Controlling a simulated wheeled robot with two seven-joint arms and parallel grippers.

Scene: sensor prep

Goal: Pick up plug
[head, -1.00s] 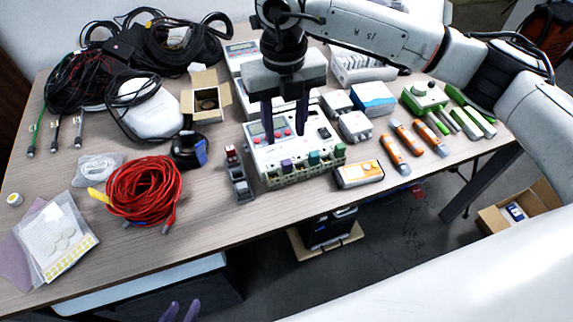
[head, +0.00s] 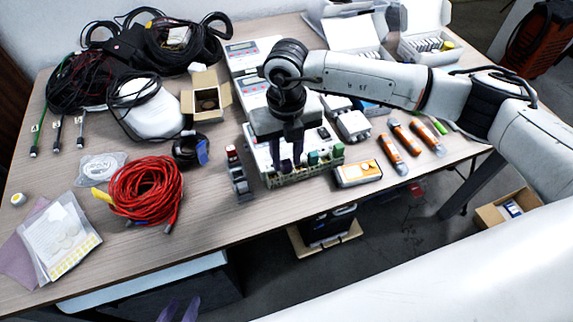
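The grey device (head: 254,150) with a row of coloured plugs along its front edge stands at the middle of the table. A purple plug (head: 286,167) sits in that row, partly hidden by my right gripper. Green plugs (head: 326,155) sit to its right. My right gripper (head: 287,160) points down over the device, its dark fingers apart on either side of the purple plug, low and close to it. Contact cannot be told.
A small connector block (head: 238,176) stands just left of the device. An orange-and-white meter (head: 357,173) lies to its right, near the front edge. A red cable coil (head: 146,190), a black strap (head: 187,150) and an open carton (head: 206,98) are left. Orange-grey tools (head: 404,137) lie right.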

